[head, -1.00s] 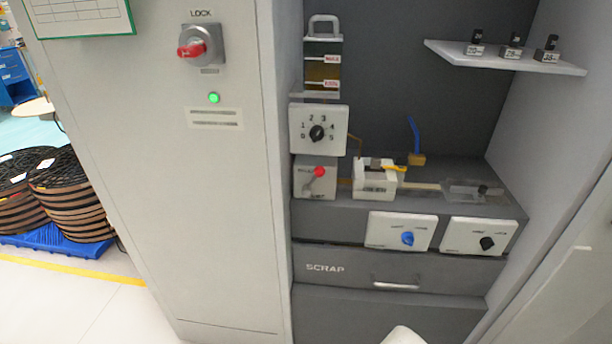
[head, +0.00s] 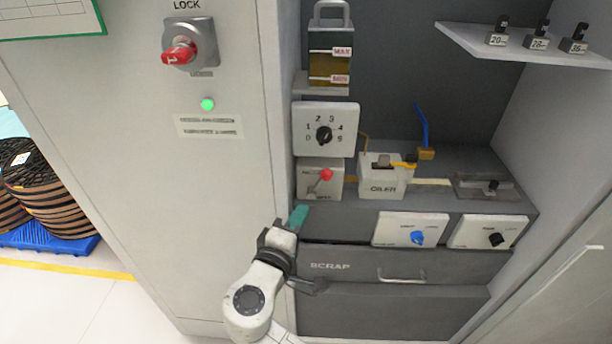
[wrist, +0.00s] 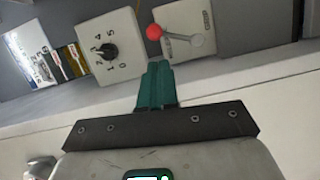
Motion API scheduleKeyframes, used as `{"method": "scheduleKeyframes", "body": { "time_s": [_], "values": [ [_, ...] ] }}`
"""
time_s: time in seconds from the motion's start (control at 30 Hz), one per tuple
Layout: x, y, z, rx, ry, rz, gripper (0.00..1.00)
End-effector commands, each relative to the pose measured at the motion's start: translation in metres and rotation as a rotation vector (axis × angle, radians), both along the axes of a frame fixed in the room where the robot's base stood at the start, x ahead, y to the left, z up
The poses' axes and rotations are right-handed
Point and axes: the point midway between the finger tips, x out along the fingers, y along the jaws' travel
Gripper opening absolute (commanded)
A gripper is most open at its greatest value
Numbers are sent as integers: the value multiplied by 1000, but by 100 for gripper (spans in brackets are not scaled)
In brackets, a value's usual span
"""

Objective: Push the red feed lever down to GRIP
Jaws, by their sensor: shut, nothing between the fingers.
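The red feed lever (head: 326,174) is a red ball on a short metal stem, on a small light box (head: 309,190) below the numbered dial. In the head view the ball stands up and to the right of its pivot. It also shows in the wrist view (wrist: 154,32), left of its grey pivot. My gripper (head: 298,215) is shut and empty, its teal fingers below and left of the lever box. In the wrist view the fingertips (wrist: 158,68) lie just short of the box, apart from the lever.
The numbered dial (head: 324,136) is directly above the lever. The white oiler block (head: 382,182) stands to its right. Blue (head: 417,238) and black (head: 495,240) knobs and the scrap drawer (head: 390,268) are below. The cabinet's left panel (head: 240,230) borders the recess.

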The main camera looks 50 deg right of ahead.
Motion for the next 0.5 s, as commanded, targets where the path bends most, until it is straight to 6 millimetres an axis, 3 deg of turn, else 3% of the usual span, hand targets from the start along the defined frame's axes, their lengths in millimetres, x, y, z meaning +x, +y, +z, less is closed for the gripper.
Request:
{"method": "scheduleKeyframes", "body": {
  "time_s": [0.5],
  "values": [
    [5, 0, 6, -27, -1, 4, 0]
  ]
}}
